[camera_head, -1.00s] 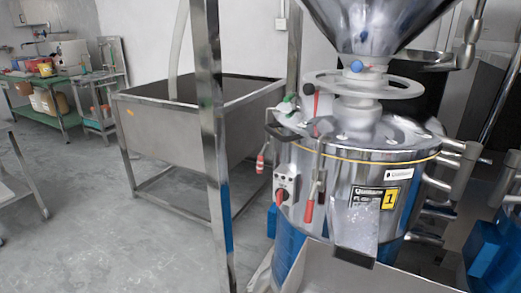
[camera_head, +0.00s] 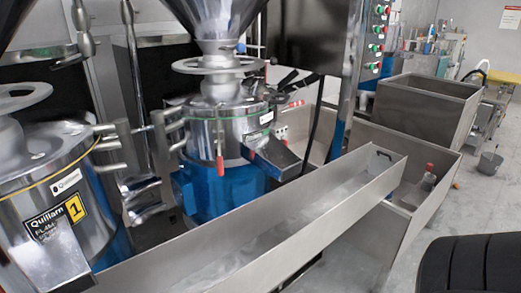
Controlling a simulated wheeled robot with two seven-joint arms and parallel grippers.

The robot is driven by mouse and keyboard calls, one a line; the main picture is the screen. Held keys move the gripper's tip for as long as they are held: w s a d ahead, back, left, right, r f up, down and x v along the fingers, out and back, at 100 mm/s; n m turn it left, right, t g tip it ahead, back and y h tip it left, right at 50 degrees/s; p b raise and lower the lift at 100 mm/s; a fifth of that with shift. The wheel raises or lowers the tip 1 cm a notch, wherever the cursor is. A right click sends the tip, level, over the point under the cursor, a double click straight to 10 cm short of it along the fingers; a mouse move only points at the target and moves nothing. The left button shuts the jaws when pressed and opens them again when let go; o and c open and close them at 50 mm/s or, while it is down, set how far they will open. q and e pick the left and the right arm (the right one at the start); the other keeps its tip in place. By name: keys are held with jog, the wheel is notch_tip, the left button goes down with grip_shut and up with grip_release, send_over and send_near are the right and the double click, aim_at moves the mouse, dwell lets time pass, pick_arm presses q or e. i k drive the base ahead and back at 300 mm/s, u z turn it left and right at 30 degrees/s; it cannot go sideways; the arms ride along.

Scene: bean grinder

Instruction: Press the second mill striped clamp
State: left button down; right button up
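The second mill (camera_head: 232,130) stands left of centre in the head view, a steel drum on a blue base. A steel funnel (camera_head: 212,18) and a ring-shaped handwheel (camera_head: 217,64) are above it. A red-handled clamp (camera_head: 220,165) hangs on its front. A small red-and-white handle (camera_head: 290,106) sticks out at its right side, behind the outlet chute; it is too small to tell its stripes clearly. Neither of my grippers is in view.
The mill marked 1 (camera_head: 75,208) stands at the left edge. A long steel trough (camera_head: 290,225) runs in front of the second mill. A control panel (camera_head: 377,40) and a steel bin (camera_head: 425,108) are to its right. A bottle (camera_head: 427,180) stands beyond the trough.

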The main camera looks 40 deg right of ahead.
aim_at(298, 103)
jog(key=z, duration=3.45)
jog(key=i, duration=2.05)
jog(key=u, duration=3.5)
